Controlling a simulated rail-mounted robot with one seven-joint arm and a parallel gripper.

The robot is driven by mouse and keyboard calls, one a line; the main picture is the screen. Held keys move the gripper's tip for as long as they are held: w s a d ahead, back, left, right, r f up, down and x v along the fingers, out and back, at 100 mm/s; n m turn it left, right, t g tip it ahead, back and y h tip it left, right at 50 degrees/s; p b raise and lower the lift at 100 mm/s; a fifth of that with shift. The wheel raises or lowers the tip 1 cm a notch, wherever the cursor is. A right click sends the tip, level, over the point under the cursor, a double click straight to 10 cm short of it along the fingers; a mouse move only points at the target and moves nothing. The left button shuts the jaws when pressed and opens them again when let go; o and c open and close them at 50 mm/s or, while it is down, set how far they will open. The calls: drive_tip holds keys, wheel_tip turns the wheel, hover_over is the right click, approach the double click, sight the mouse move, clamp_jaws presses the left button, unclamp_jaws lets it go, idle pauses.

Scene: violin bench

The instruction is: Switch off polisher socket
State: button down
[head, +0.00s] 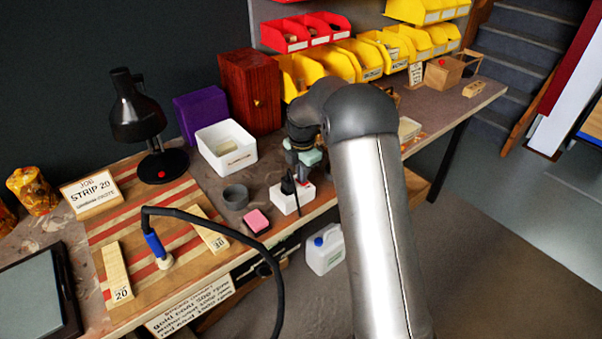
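A white box that looks like the socket (283,203) sits near the front edge of the bench, below my gripper. A black plug-like piece (287,186) stands up from it, and a bit of red shows on its top. My gripper (304,170) points down over the right part of this box, close to it. My arm and gripper cover part of the box. Whether the fingers touch it, or are open or shut, is too small to tell. A blue-handled tool (155,245), perhaps the polisher, stands on the striped board with a thick black cable (215,222).
A pink block (256,222), grey round dish (235,197) and white tub (226,148) are left of the socket. A black lamp (137,118) and wooden cabinet (252,90) stand behind. Yellow bins (355,58) line the back. A white jug (324,250) is on the floor.

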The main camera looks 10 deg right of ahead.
drive_tip(key=shift+s+d+f, duration=0.2)
drive_tip(key=shift+s+f, duration=0.1)
drive_tip(key=shift+f, duration=0.1)
wheel_tip(320, 180, up, 15)
drive_tip(key=p, duration=0.2)
drive_tip(key=shift+w+a, duration=0.15)
drive_tip(key=shift+w, duration=0.05)
drive_tip(key=shift+t+y, duration=0.3)
drive_tip(key=shift+t, duration=0.3)
drive_tip(key=f+p, duration=0.1)
drive_tip(key=f, duration=0.3)
drive_tip(key=f+p, duration=0.2)
drive_tip(key=f, duration=0.3)
drive_tip(key=w+f+p, duration=0.1)
drive_tip(key=f, duration=0.4)
drive_tip(key=shift+p, duration=0.3)
drive_tip(key=shift+w, duration=0.1)
